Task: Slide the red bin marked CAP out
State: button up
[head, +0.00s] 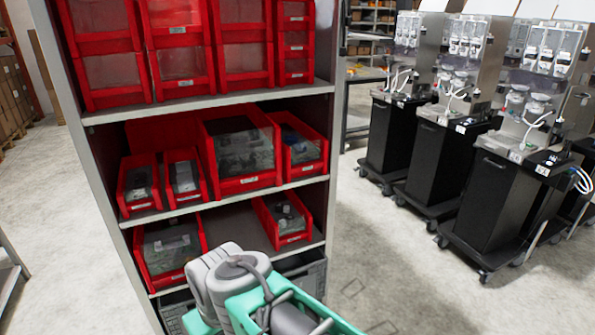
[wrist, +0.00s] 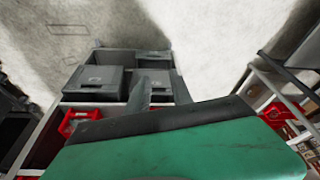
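Several red bins stand on the shelf rack; their small white labels are too small to read, so I cannot tell which is marked CAP. On the middle shelf are two narrow bins (head: 139,190) and (head: 185,183), a large bin (head: 243,160) and a medium bin (head: 303,152). On the lower shelf are a left bin (head: 168,256) and a right bin (head: 287,224). In the wrist view, my gripper (wrist: 160,88) shows two dark fingers standing apart, with nothing seen between them. In the head view my arm hides the gripper.
The rack (head: 233,96) also holds red bins on its top shelf (head: 185,70) and grey bins (head: 308,275) at the bottom, which show in the wrist view (wrist: 95,80) too. Black wheeled dispenser carts (head: 470,180) stand at the right. Floor (head: 375,250) between them is clear.

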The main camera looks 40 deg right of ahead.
jog(key=w+d+r+t, duration=0.35)
jog(key=w+d, duration=0.45)
jog(key=w, duration=0.3)
jog(key=w+d+r+t, duration=0.3)
jog(key=w+d+t, duration=0.1)
jog(key=w+d, duration=0.55)
jog(key=m+t+h, duration=0.3)
jog(key=t+h, duration=0.2)
jog(key=t, duration=0.1)
send_near(289, 156)
jog(key=shift+w+d+f, duration=0.15)
jog(key=shift+w, duration=0.2)
jog(key=p+x, duration=0.3)
jog(key=x, duration=0.5)
